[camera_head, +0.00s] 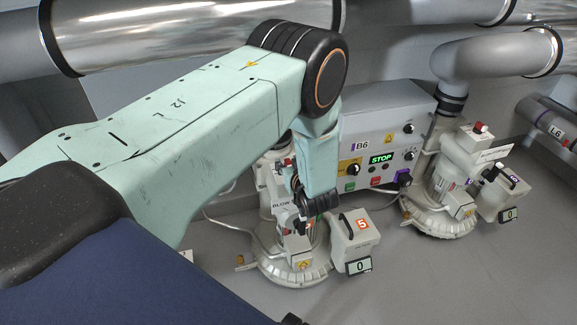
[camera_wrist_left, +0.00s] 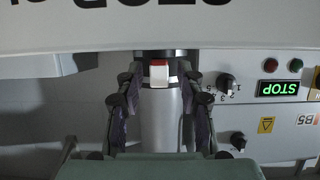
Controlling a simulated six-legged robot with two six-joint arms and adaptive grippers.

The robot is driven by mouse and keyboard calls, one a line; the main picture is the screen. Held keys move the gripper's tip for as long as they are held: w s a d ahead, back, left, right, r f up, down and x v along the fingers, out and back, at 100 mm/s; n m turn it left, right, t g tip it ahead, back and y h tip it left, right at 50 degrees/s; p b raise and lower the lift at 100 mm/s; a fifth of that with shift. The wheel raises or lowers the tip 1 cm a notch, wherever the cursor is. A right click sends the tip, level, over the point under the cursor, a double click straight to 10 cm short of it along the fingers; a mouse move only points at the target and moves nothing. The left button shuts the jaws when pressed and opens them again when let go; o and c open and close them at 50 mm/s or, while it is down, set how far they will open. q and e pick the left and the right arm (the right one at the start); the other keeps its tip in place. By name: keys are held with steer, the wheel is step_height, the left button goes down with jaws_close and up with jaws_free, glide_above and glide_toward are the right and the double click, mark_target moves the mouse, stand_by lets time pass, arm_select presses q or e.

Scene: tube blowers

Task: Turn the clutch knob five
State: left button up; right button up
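My left arm reaches in from the left in the head view, its gripper (camera_head: 318,205) low over the blower marked 5 (camera_head: 295,268). In the left wrist view the left gripper (camera_wrist_left: 160,80) is open, one finger on each side of a red-and-white knob (camera_wrist_left: 160,72). The fingers look apart from the knob, and nothing is held. I take it as the clutch knob, though no label on it can be read. In the head view my arm covers much of this blower's top. My right gripper is not in view.
A grey control box (camera_head: 385,125) with a lit green STOP display stands behind the blower. A similar blower (camera_head: 440,215) stands to the right. A white box with a 5 label (camera_head: 355,232) adjoins the nearer blower. Large pipes (camera_head: 190,35) run overhead; floor in front is clear.

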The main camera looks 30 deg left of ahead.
arm_select(q)
steer(key=shift+w+a, duration=0.15)
steer(key=shift+w, duration=0.05)
jaws_close()
stand_by(0.3)
